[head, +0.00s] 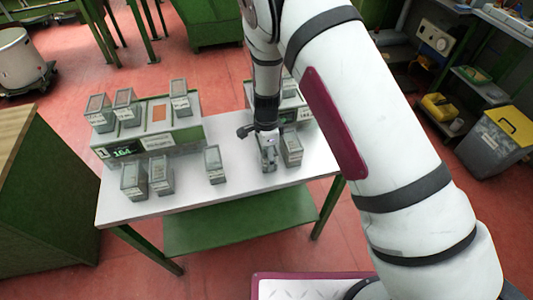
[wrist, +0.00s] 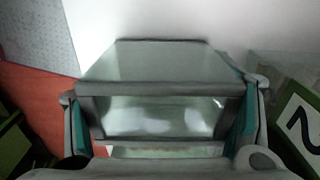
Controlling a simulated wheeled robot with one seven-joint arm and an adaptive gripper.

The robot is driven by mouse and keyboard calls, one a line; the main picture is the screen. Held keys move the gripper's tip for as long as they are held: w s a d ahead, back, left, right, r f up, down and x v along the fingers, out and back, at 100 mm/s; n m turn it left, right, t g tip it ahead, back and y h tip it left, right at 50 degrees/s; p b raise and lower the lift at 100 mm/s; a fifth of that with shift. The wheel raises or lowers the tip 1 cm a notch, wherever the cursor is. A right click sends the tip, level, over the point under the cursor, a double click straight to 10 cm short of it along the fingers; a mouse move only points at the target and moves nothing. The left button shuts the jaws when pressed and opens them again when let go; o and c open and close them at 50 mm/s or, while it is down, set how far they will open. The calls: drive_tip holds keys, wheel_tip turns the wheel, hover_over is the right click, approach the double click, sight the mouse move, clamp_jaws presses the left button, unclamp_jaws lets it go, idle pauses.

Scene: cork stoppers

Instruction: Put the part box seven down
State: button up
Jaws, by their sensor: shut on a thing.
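My gripper (head: 267,136) points down over the right part of the white table (head: 240,190). It is shut on a grey part box (head: 268,160), which is upright. In the wrist view the box (wrist: 155,62) fills the space between the two teal-padded fingers of the gripper (wrist: 163,105). The number on the held box cannot be read. I cannot tell whether its bottom touches the table.
A similar box (head: 292,148) stands close to the right of the held one. Other boxes stand at the table's front left and middle (head: 214,165). A scale marked 1 (head: 150,142) carries several boxes. A second scale (head: 290,108), marked 2 (wrist: 303,130), is partly hidden by my arm.

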drive_tip(key=shift+f, duration=0.25)
drive_tip(key=o, duration=1.3)
wheel_tip(320, 180, up, 12)
drive_tip(key=shift+r+b, duration=0.15)
drive_tip(key=shift+b, duration=0.2)
drive_tip(key=shift+r, duration=0.1)
